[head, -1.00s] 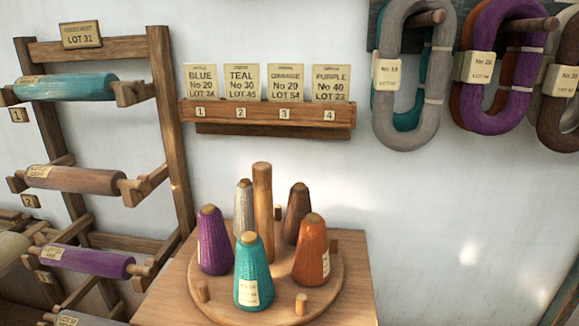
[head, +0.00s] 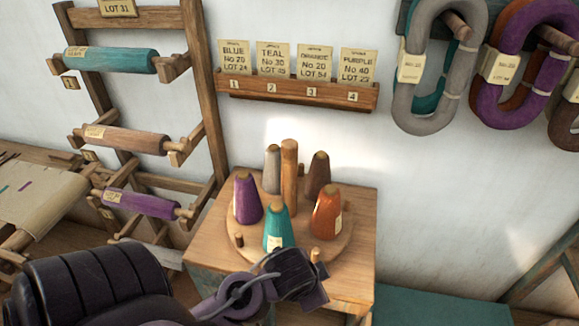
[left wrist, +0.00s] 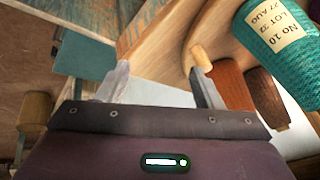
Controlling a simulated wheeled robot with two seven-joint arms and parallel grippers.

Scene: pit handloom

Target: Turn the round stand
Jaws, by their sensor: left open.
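The round stand (head: 301,238) is a wooden disc with a central post (head: 289,175) and short pegs, on a small wooden table. It carries purple (head: 247,200), grey (head: 272,170), brown (head: 317,178), orange (head: 327,213) and teal (head: 276,228) cones. My left gripper (head: 302,276) is at the stand's front edge, just right of and in front of the teal cone. In the left wrist view my left gripper (left wrist: 160,84) is open, its fingers apart. A peg (left wrist: 201,58) shows by the right finger; contact cannot be told. My right gripper is not in view.
The table (head: 205,240) has bare wood left of the stand. A rack with wound rollers (head: 125,140) stands at left. A card rail (head: 300,92) and yarn hanks (head: 430,75) hang on the wall. A teal surface (head: 440,305) lies at lower right.

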